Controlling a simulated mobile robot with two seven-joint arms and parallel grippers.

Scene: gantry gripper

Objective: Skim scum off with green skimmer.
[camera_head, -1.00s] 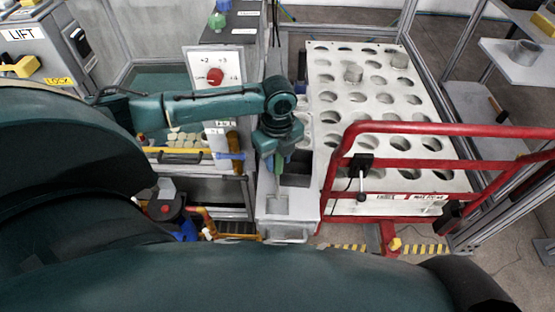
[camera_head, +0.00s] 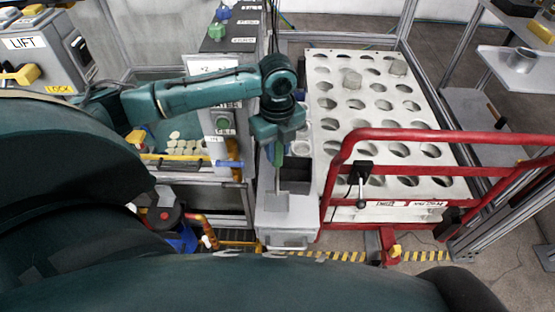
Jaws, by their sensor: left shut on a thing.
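My left gripper (camera_head: 279,142) points down above the narrow grey metal box (camera_head: 289,224) in the middle. It is shut on the skimmer (camera_head: 278,176), whose thin upright shaft hangs below the fingers. The skimmer's lower end reaches a grey flat area at the box; I cannot tell whether it touches. Pale rounded patches (camera_head: 182,147), which look like scum, lie in the teal tank at the left, behind a yellow-edged rim. My right gripper is not in view.
A red rail (camera_head: 440,134) stands right of the box, before a white plate with many holes (camera_head: 330,75). A blue-handled lever (camera_head: 229,163) is between tank and box.

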